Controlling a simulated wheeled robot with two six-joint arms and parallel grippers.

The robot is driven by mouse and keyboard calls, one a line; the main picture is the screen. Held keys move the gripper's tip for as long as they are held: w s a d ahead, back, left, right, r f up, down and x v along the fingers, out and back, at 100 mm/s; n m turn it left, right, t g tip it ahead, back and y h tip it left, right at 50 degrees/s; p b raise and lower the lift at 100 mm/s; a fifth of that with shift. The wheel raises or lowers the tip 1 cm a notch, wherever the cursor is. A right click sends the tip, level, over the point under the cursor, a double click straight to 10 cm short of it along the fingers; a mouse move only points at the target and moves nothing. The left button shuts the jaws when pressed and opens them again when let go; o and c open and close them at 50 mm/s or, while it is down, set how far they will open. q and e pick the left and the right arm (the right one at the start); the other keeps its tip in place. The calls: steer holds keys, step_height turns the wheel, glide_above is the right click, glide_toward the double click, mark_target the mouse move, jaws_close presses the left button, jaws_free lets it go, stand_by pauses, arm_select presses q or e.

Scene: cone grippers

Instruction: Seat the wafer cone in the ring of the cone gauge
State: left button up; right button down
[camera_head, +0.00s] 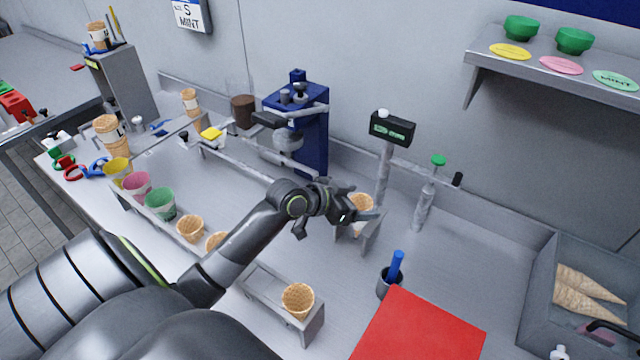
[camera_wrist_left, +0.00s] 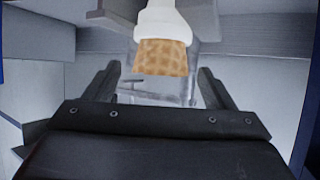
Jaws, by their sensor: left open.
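My left gripper (camera_head: 334,213) is open over the middle of the counter, beside a wafer cone (camera_head: 361,202) at a small grey metal stand (camera_head: 371,238). The gripper hides part of both, so I cannot tell how the cone sits there. In the left wrist view, a waffle-patterned piece (camera_wrist_left: 165,58) with a white part (camera_wrist_left: 162,20) above it shows between and beyond the open fingers (camera_wrist_left: 157,88); I cannot tell whether they touch it. My right gripper is not in view.
A wafer cone (camera_head: 298,299) stands in a metal rack (camera_head: 268,287) at the front. A blue machine (camera_head: 312,130) and a display post (camera_head: 385,165) stand behind. A red board (camera_head: 420,335) lies front right; a grey bin (camera_head: 545,285) holds cones. The counter right of the stand is partly clear.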

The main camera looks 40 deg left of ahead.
arm_select(q)
steer(key=v, duration=1.4)
steer(key=shift+s, duration=0.3)
steer(key=shift+a+r, duration=0.1)
steer(key=shift+a, duration=0.05)
stand_by(0.3)
